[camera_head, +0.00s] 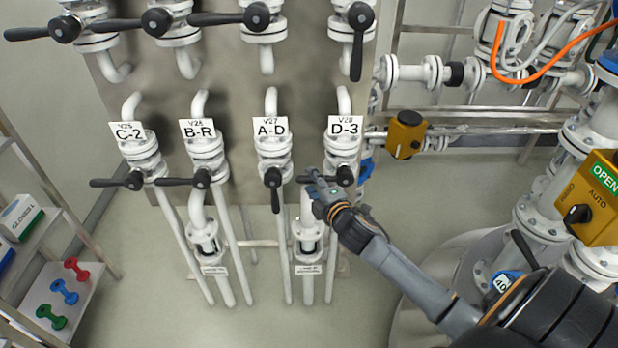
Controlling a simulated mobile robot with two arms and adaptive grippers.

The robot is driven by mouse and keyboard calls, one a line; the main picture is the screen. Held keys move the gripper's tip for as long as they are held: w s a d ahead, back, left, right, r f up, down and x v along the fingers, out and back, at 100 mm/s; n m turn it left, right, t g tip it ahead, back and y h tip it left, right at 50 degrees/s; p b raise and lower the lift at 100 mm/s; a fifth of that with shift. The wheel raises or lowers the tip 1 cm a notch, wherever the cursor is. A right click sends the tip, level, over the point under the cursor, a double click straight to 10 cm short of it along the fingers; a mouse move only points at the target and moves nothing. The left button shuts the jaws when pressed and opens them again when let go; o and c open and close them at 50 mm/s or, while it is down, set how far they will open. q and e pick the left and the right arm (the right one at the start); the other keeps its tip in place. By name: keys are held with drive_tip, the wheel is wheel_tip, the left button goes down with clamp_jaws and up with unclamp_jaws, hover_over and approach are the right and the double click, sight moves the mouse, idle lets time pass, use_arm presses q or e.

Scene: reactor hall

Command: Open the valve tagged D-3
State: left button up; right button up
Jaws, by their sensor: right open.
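The valve tagged D-3 (342,146) is the rightmost of the lower row on the metal panel. Its black lever (344,176) has its hub below the tag and points left, roughly level across the pipe. My right gripper (313,181) is open at the left end of this lever, its fingers at the lever's tip. The gripper hides part of the lever, and I cannot tell whether the fingers touch it. My left gripper is not in view.
Close left is the A-D valve (272,144), its lever (274,190) pointing down. B-R (204,146) and C-2 (138,146) have levers pointing left. More levers (257,17) are above. A yellow actuator box (594,200) and pipes stand right. A shelf with dumbbell-shaped items (64,291) is left.

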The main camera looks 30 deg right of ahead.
drive_tip(key=shift+x, duration=1.3)
drive_tip(key=shift+c, duration=0.5)
drive_tip(key=shift+f, duration=0.1)
clamp_jaws()
